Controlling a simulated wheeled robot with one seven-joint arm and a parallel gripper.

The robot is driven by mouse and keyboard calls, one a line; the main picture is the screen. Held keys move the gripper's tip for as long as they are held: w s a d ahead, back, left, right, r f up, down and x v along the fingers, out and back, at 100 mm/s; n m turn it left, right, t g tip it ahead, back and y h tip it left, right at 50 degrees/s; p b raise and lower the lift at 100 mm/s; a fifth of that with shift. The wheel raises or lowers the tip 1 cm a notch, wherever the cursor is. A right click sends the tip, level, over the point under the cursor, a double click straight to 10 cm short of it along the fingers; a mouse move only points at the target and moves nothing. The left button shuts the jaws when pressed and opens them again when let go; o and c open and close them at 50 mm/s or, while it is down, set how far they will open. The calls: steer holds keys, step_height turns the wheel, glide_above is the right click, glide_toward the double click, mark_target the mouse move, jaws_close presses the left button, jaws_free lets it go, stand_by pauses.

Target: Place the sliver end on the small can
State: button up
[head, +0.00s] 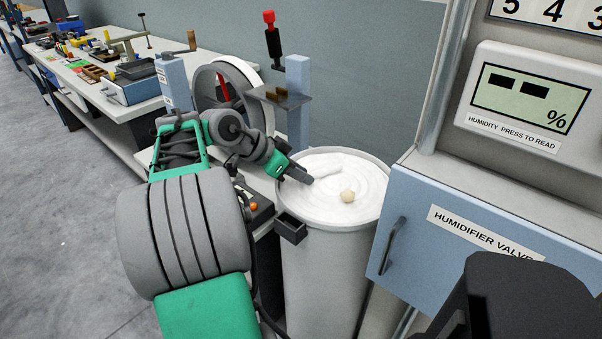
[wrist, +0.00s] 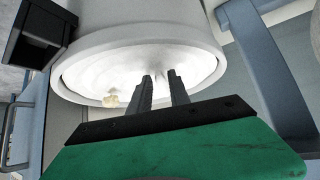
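A round pale can (head: 325,265) stands between the bench and the blue cabinet; it is the only can I can make out, and it also shows in the wrist view (wrist: 135,22). Coiled white sliver (head: 335,200) fills it nearly to the rim. A small cream lump (head: 347,196), perhaps the sliver end, lies on the coils; it shows left of my fingers in the wrist view (wrist: 111,100). A raised white band lies near the back rim. My gripper (head: 304,176) is over the can's left side, fingers slightly apart, with nothing clearly held between them.
A dark box (head: 291,228) sits at the can's front left. The blue humidifier cabinet (head: 470,235) stands close on the right. Behind my arm are a grey wheel (head: 228,95) and a blue post with a shelf (head: 298,120). A cluttered bench (head: 110,80) runs back left.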

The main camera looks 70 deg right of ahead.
steer(key=o, duration=0.3)
steer(key=shift+o, duration=0.2)
steer(key=shift+r, duration=0.35)
steer(key=p+v, duration=0.4)
steer(key=v, duration=0.7)
steer(key=w+a+f+n+t, duration=0.3)
steer(key=w+a+n, duration=0.4)
steer(key=w, duration=0.1)
steer(key=w+a+f+n+t, duration=0.4)
steer(key=w+a+n, duration=0.3)
steer(key=w+a, duration=0.15)
steer(key=s+a+f+n+y, duration=0.1)
steer(key=a+f+n+y, duration=0.1)
steer(key=a, duration=0.7)
steer(key=a+f+n+t+y, duration=0.1)
steer(key=a+f+n+y, duration=0.1)
steer(key=a+f+n, duration=0.2)
steer(key=s+a+f+n+y, duration=0.1)
steer(key=a+f+n+y, duration=0.1)
steer(key=a+n, duration=0.5)
steer(key=a+f, duration=0.1)
steer(key=a, duration=0.5)
steer(key=shift+s+a+f+n, duration=0.3)
steer(key=shift+s+a, duration=0.05)
steer(key=shift+a, duration=0.05)
